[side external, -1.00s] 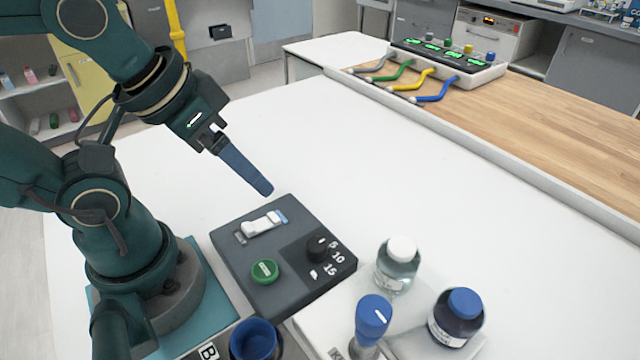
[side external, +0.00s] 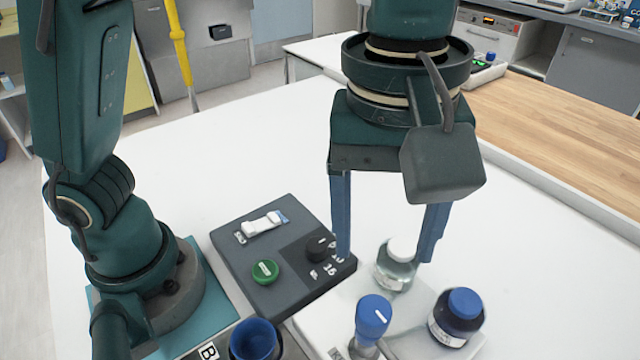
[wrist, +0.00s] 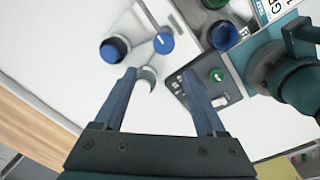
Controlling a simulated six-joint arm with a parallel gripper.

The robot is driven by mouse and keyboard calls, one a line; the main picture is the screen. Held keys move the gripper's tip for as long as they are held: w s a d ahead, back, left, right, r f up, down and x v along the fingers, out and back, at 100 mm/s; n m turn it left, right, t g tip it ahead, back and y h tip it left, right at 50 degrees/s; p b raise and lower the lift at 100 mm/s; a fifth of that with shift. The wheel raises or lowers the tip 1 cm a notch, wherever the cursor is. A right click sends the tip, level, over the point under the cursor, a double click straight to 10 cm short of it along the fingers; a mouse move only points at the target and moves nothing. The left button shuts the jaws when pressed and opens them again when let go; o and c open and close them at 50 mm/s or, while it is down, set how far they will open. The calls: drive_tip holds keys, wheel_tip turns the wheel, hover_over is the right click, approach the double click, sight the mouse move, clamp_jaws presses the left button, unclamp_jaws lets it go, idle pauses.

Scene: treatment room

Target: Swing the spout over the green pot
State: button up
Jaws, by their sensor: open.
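My gripper (side external: 386,256) points down with its blue fingers wide apart and nothing held; it also shows in the wrist view (wrist: 159,72). In the side view the fingers appear on either side of a clear white-capped bottle (side external: 393,274); I cannot tell their height above it. A blue knob with a white mark (side external: 373,312) stands on a post in front of the bottle. In the wrist view a thin grey bar, perhaps the spout (wrist: 148,16), runs from near this knob to the top edge. A dark, possibly green pot (wrist: 213,3) is cut off there.
A blue-capped dark bottle (side external: 456,318) stands right of the knob. A blue cup (side external: 254,340) stands at the front. A dark panel (side external: 265,290) with a green button, black dial and white switch lies left of my gripper. The white table behind is clear.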

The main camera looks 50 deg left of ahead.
sight(375, 309)
drive_tip(key=s+d+f, duration=0.1)
drive_tip(key=d+f+m, duration=0.1)
drive_tip(key=shift+s+f, duration=0.3)
drive_tip(key=shift+s, duration=0.1)
drive_tip(key=shift+f, duration=2.3)
drive_tip(key=shift+c, duration=0.3)
clamp_jaws()
drive_tip(key=shift+r, duration=0.1)
